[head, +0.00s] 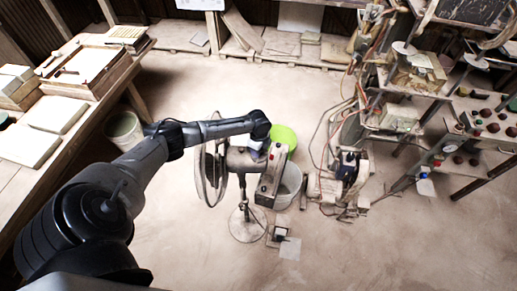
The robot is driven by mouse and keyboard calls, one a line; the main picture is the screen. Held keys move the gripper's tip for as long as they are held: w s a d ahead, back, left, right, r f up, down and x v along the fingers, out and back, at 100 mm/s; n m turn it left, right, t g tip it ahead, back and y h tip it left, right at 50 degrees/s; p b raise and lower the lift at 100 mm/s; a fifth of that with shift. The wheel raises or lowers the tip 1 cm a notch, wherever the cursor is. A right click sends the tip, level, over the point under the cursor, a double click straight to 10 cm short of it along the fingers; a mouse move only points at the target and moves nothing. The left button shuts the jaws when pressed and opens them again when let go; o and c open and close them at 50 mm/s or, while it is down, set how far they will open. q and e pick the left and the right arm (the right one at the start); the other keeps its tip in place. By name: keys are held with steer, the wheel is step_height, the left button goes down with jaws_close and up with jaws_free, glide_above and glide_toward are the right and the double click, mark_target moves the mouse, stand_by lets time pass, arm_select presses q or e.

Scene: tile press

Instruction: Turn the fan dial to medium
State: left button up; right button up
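A pedestal fan stands on the floor near the middle of the head view. Its round wire cage (211,178) faces left, and its round base plate (248,226) is on the floor. A grey box (270,183) with small red and dark spots on its top is beside the fan head. I cannot make out the fan dial or its setting. My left arm reaches in from the left over the fan. My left gripper (256,152) points down at the fan head, close to the grey box; its fingers are too small and hidden to read. My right gripper is not in view.
A lime-green round item (283,137) and a grey bucket (289,187) are right of the fan. A workbench (75,140) with trays runs along the left. Machinery with loose cables (345,178) and a control panel (485,125) stand right. The front right floor is clear.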

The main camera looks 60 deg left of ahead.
arm_select(q)
steer(key=o, duration=0.9)
steer(key=shift+o, duration=0.2)
steer(key=shift+r, duration=0.1)
step_height(320, 180, up, 14)
steer(key=b, duration=0.1)
steer(key=shift+b, duration=0.3)
steer(key=shift+f, duration=0.2)
